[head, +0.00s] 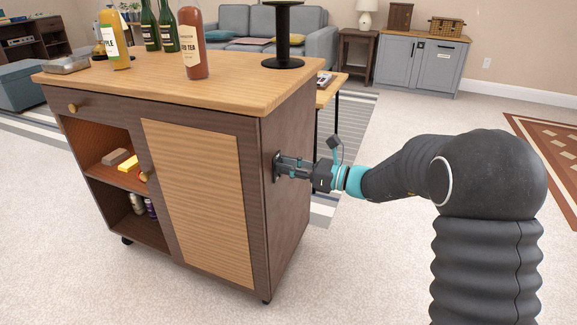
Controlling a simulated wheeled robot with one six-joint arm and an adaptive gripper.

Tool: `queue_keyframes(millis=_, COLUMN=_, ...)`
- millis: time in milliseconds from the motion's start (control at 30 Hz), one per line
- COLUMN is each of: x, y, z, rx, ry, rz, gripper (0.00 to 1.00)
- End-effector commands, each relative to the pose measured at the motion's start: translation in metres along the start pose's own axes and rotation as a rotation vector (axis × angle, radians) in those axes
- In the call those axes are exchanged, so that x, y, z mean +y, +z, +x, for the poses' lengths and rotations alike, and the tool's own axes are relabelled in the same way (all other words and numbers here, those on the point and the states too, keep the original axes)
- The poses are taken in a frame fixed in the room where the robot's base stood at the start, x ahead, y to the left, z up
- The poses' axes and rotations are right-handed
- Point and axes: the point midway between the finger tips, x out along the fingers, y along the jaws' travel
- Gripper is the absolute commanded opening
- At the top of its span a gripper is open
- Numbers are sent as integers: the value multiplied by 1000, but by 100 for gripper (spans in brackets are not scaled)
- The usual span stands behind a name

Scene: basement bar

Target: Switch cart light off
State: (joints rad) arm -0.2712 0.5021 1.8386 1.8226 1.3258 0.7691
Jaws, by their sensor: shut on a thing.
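The cart (200,196) is a dark wood cabinet on casters with a light wood top and a pale door. On its right side panel a small dark plate (276,167) shows just past my fingertips. My gripper (283,167) reaches in from the right with its fingertips at this plate. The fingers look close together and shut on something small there. The switch itself is hidden by the fingers, so its position cannot be told. No lit lamp on the cart can be made out.
Bottles, including a red tea bottle (193,45) and a yellow one (113,38), stand on the cart top beside a black stand (284,38). A small side table (330,88) is behind the cart. Carpet is clear at the front and right.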

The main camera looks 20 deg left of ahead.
Motion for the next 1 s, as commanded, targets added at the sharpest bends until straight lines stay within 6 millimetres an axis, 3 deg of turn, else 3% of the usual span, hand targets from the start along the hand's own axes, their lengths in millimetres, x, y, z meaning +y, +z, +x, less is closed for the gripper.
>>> queue_keyframes(millis=400, x=0, y=-11, z=-1, rx=-256, ry=1, rz=1, gripper=0)
queue_keyframes(millis=800, x=0, y=-7, z=-2, rx=-293, ry=0, rz=-1, gripper=0)
queue_keyframes(millis=833, x=0, y=-7, z=-2, rx=-293, ry=0, rz=-1, gripper=32)
queue_keyframes(millis=900, x=0, y=-7, z=-2, rx=-292, ry=0, rz=-1, gripper=50)
queue_keyframes(millis=1000, x=0, y=-7, z=-2, rx=-292, ry=0, rz=-1, gripper=50)
